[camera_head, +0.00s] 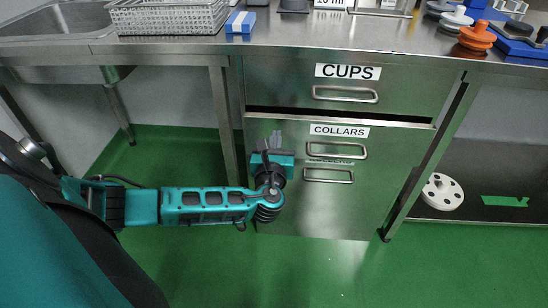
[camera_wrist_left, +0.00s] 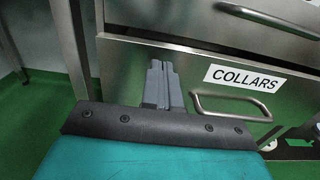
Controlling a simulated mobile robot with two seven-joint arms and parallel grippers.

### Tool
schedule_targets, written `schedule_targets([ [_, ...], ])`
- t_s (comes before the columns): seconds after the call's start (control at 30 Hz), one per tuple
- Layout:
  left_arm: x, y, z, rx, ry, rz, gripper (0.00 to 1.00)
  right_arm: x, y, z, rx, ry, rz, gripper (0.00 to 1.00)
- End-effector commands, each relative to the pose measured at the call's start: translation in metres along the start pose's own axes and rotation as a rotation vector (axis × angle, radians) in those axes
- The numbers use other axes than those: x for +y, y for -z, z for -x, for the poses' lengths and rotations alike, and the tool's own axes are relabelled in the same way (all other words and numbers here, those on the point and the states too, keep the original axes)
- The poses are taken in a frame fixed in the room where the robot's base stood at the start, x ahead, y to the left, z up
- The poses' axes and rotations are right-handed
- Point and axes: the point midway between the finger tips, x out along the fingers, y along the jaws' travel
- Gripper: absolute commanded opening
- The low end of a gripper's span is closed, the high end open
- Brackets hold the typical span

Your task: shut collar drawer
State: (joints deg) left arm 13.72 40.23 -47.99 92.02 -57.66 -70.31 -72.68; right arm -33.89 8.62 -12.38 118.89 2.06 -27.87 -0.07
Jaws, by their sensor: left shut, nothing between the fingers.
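The collar drawer (camera_head: 280,132), labelled COLLARS, stands pulled out a little from the steel cabinet. A dark gap shows along its top edge, and its front partly covers the label below. Its bar handle (camera_head: 336,150) is right of my left gripper (camera_head: 273,138). My left gripper is shut and empty, with its fingertips at the left part of the drawer front. In the left wrist view the shut fingers (camera_wrist_left: 162,75) point at the drawer front (camera_wrist_left: 130,60), left of the handle (camera_wrist_left: 232,108). I cannot tell whether they touch it. My right gripper is not in view.
The CUPS drawer (camera_head: 405,92) above looks shut. A lower handle (camera_head: 328,176) sits beneath the collar drawer. Table legs (camera_head: 222,120) flank the cabinet. A white disc with holes (camera_head: 442,192) is at the right. The green floor (camera_head: 330,270) in front is clear.

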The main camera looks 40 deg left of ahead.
Motion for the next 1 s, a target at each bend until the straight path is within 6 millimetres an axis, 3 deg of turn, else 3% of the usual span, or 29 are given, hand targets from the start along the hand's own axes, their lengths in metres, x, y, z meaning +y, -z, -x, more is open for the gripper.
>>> schedule_targets([
  [0.1, 0.000, 0.002, -0.024, -0.003, -0.002, 0.001, 0.00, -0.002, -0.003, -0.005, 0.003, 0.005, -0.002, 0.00],
  [0.3, 0.000, 0.001, -0.047, -0.001, -0.001, 0.000, 0.00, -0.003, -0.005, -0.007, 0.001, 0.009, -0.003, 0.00],
  [0.8, 0.000, 0.000, -0.054, 0.001, -0.001, 0.001, 0.00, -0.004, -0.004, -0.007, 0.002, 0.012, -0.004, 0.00],
  [1.0, 0.000, 0.000, -0.075, -0.001, -0.002, 0.001, 0.00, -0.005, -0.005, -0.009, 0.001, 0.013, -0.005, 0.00],
])
